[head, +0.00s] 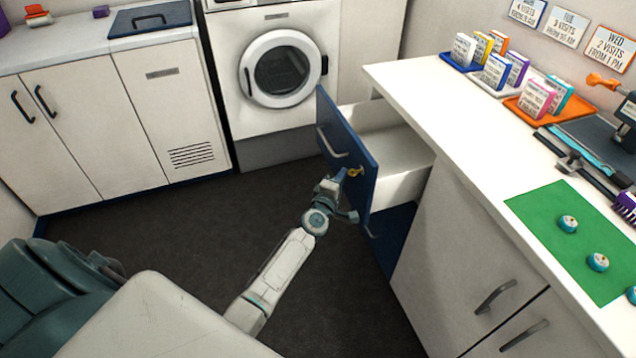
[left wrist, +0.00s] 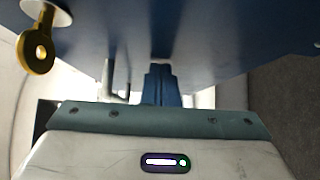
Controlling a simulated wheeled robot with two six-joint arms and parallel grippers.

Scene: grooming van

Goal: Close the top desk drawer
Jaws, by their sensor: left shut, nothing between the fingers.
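The top desk drawer (head: 385,150) stands pulled out from the white desk, its inside showing empty where visible. Its blue front (head: 340,125) has a grey bar handle (head: 331,144) and a yellow key (head: 355,172) in the lock. My left gripper (head: 340,178) is shut and empty, at the lower part of the drawer front near the key. In the left wrist view the shut fingers (left wrist: 157,85) point at the blue front (left wrist: 200,30), with the key (left wrist: 37,45) at upper left. I cannot tell whether they touch it. My right gripper is not in view.
Below is another blue drawer front (head: 392,240). The white desktop (head: 450,130) holds trays of small boxes, a green mat (head: 570,235) with round tins, and tools. A washing machine (head: 280,70) and white cabinets (head: 110,110) line the back. The dark floor (head: 180,220) is clear.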

